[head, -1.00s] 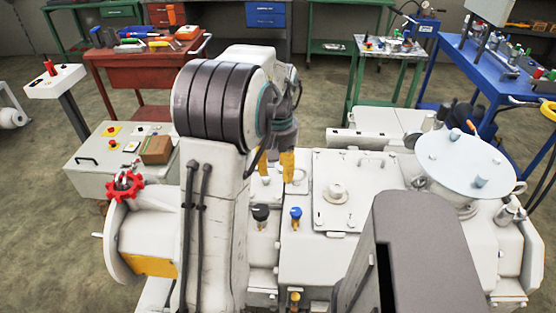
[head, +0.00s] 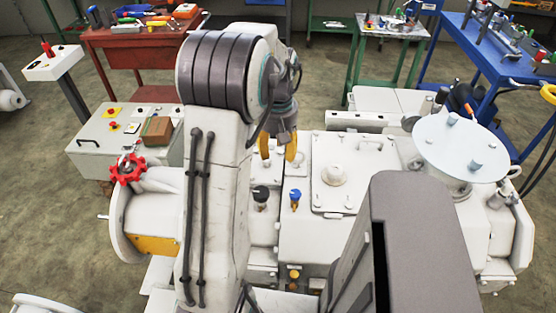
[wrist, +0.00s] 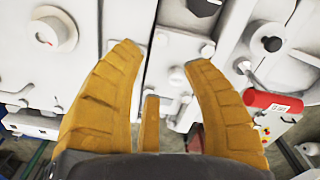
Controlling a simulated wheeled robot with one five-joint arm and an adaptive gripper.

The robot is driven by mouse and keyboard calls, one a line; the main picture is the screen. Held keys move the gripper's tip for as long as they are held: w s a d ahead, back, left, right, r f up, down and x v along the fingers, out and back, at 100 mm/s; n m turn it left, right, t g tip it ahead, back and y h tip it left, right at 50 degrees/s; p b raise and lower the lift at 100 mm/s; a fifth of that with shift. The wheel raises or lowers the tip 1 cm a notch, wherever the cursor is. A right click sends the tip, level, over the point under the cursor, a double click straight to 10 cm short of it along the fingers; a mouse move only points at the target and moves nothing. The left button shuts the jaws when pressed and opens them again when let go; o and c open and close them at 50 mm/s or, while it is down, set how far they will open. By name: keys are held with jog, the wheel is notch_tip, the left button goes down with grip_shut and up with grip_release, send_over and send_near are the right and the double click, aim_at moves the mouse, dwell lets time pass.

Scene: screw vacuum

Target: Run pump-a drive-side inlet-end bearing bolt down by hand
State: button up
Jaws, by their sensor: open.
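The pale grey pump body (head: 318,240) lies below my arm, with a blue-capped fitting (head: 295,196) and a dark-capped fitting (head: 261,194) on top. My gripper (head: 278,147) hangs over its far part, pointing down, fingers apart and nothing visible between them. I cannot tell which is the inlet-end bearing bolt. The gap to the casing is unclear.
A flat cover with a knob (head: 334,173) and a round pale lid (head: 458,146) stand to the right. A red handwheel (head: 128,169) and a grey control box (head: 112,140) are at left. Tool tables stand behind, with open floor between.

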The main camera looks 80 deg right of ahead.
aim_at(278, 178)
jog(key=shift+a+f+n+p, duration=0.15)
jog(key=shift+f+n+p, duration=0.5)
jog(key=shift+n, duration=0.85)
jog(key=shift+f+p, duration=0.45)
jog(key=shift+f, duration=3.7)
jog(key=shift+c, duration=0.3)
jog(key=shift+a, duration=0.1)
grip_shut()
